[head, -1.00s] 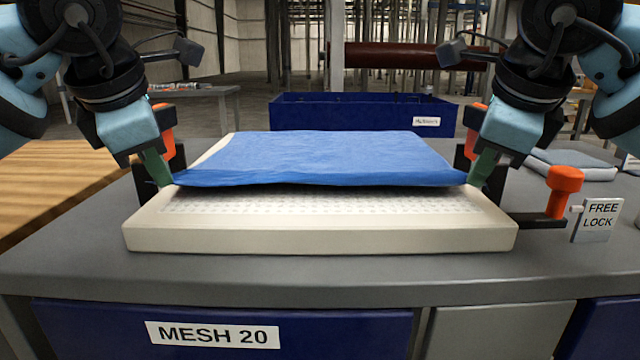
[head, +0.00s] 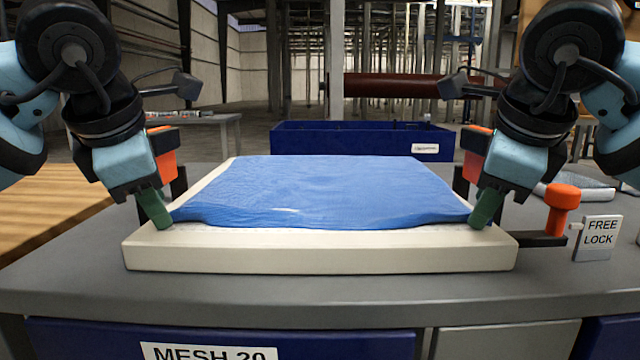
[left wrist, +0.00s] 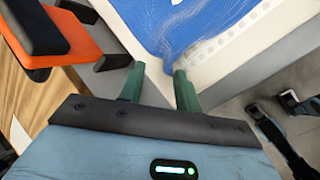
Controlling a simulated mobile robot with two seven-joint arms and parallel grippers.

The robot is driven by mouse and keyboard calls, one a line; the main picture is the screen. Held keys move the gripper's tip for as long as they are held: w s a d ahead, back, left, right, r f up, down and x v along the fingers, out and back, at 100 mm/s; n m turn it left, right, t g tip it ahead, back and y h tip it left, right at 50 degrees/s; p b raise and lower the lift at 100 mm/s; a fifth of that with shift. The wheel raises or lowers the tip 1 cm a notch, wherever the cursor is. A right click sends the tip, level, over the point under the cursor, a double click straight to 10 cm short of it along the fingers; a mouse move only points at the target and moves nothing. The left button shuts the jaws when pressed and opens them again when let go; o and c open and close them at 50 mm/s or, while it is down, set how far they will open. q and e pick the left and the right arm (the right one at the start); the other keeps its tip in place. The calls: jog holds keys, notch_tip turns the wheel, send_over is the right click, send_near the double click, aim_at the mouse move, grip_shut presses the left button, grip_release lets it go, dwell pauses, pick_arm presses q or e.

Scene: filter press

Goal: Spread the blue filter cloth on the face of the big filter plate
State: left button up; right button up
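The blue filter cloth (head: 320,190) lies over most of the cream filter plate (head: 320,253) in the head view. Its front edge is slightly wavy, and a bare strip of plate shows along the front and the left side. My left gripper (head: 158,222) is at the cloth's front left corner. In the left wrist view the cloth (left wrist: 195,25) comes close to its fingertips (left wrist: 157,68), which stand apart with a gap between them. My right gripper (head: 482,222) is at the front right corner, touching or very near the cloth; its finger gap is hidden.
Orange-topped clamps stand close at both sides, one (head: 165,152) behind my left gripper. An orange knob (head: 562,200) and a FREE/LOCK sign (head: 600,238) are at the right. A blue bin (head: 350,140) stands behind the plate. The grey tabletop (head: 320,288) is clear in front.

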pick_arm(q)
jog(key=shift+d+f, duration=0.15)
pick_arm(e)
jog(key=shift+a+f, duration=0.15)
jog(key=shift+f, duration=0.05)
pick_arm(q)
jog(key=v, duration=1.1)
jog(key=shift+s+f, duration=0.25)
jog(key=shift+s, duration=0.15)
pick_arm(e)
jog(key=v, duration=1.1)
jog(key=shift+s+f, duration=0.2)
jog(key=shift+s, duration=0.2)
pick_arm(q)
jog(key=shift+f, duration=0.1)
pick_arm(e)
jog(key=shift+f, duration=0.1)
